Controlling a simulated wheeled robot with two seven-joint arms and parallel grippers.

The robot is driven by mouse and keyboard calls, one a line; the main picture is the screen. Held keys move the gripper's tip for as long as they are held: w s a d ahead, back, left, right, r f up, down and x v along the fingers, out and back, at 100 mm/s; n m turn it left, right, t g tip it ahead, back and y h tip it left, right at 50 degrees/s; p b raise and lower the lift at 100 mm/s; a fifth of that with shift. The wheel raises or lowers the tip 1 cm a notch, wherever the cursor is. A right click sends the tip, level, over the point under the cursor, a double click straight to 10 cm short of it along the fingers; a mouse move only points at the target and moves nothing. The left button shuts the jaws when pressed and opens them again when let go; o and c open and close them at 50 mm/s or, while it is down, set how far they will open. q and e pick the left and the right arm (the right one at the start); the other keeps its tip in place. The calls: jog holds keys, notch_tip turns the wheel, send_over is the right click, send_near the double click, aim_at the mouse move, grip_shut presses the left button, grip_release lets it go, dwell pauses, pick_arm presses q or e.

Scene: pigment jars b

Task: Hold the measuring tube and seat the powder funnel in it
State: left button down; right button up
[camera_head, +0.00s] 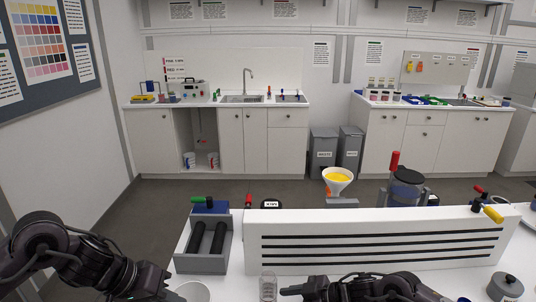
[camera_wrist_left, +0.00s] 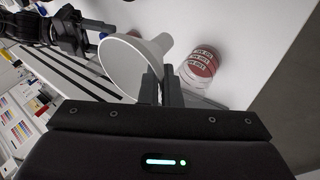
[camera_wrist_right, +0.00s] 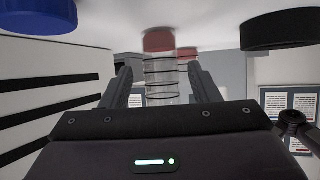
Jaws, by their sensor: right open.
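The clear measuring tube (camera_head: 268,287) stands near the front edge of the head view. In the right wrist view the tube (camera_wrist_right: 161,82) has dark rings and a red end. My right gripper (camera_wrist_right: 160,88) is open, with a finger on either side of the tube and gaps showing on both sides. The white powder funnel (camera_wrist_left: 126,68) is tilted in the left wrist view, mouth towards the camera. My left gripper (camera_wrist_left: 161,88) has its fingers close together at the funnel's rim and looks shut on it. The funnel (camera_head: 190,291) is partly cut off in the head view.
A white slotted panel (camera_head: 375,222) stands behind the tube. A grey box with black rollers (camera_head: 207,240) is left of it. A red, lettered clear jar (camera_wrist_left: 199,66) stands beside the funnel. A grey lidded pot (camera_head: 505,287) is at right. Blue (camera_wrist_right: 38,20) and black (camera_wrist_right: 290,27) objects flank the tube.

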pick_arm(q)
jog(key=shift+f+b, duration=0.65)
jog(key=shift+f, duration=0.35)
pick_arm(e)
jog(key=shift+x, duration=2.15)
jog(key=c, duration=0.6)
pick_arm(q)
jog(key=w+d+r+n, duration=0.1)
jog(key=w+d+r, duration=0.3)
jog(key=d, duration=0.3)
jog(key=w+d+r+n, duration=0.1)
jog(key=w+d+r, duration=0.2)
jog(key=d+r, duration=0.4)
jog(key=shift+w+d+r+t+y, duration=0.25)
jog(key=shift+w+d+t+y, duration=0.15)
jog(key=shift+d, duration=0.4)
